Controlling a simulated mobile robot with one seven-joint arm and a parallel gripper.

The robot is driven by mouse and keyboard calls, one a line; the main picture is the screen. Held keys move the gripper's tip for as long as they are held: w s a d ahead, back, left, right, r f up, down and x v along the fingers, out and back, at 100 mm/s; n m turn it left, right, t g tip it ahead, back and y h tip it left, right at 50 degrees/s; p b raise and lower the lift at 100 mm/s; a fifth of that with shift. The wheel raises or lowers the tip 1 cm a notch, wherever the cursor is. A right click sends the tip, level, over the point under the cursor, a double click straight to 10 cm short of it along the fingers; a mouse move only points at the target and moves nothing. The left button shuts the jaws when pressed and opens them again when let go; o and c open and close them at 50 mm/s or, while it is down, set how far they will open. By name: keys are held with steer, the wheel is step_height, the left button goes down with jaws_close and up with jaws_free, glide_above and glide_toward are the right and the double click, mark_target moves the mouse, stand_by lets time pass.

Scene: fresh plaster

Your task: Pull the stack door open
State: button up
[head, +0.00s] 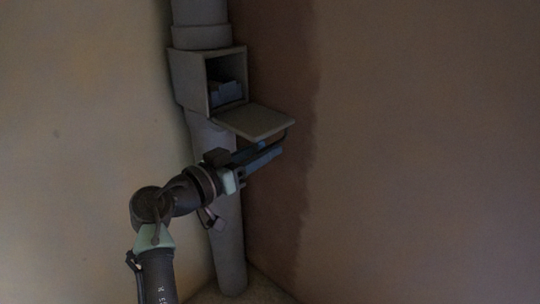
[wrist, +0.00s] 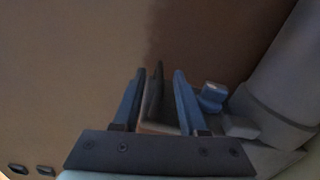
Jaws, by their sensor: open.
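The stack door (head: 256,121) is a flat grey flap on the front of a square box (head: 190,84) on the pipe. It is folded down, roughly level, and the box's mouth is uncovered. My gripper (head: 281,144) reaches from the left just below the door, its blue fingers near the door's outer edge. In the wrist view my gripper (wrist: 160,75) has its two blue fingers apart. A thin dark upright piece, seemingly the door (wrist: 156,98), shows between them. I cannot tell whether the fingers touch it.
A blue-grey block (head: 227,93) sits inside the box and seems to show in the wrist view (wrist: 212,96). The grey pipe (head: 229,240) runs down the corner behind my arm. A brown wall (head: 420,150) is on the right, a pale wall (head: 80,120) on the left.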

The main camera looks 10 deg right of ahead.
steer(key=shift+b+x, duration=0.3)
steer(key=shift+x, duration=1)
jaws_close()
stand_by(0.5)
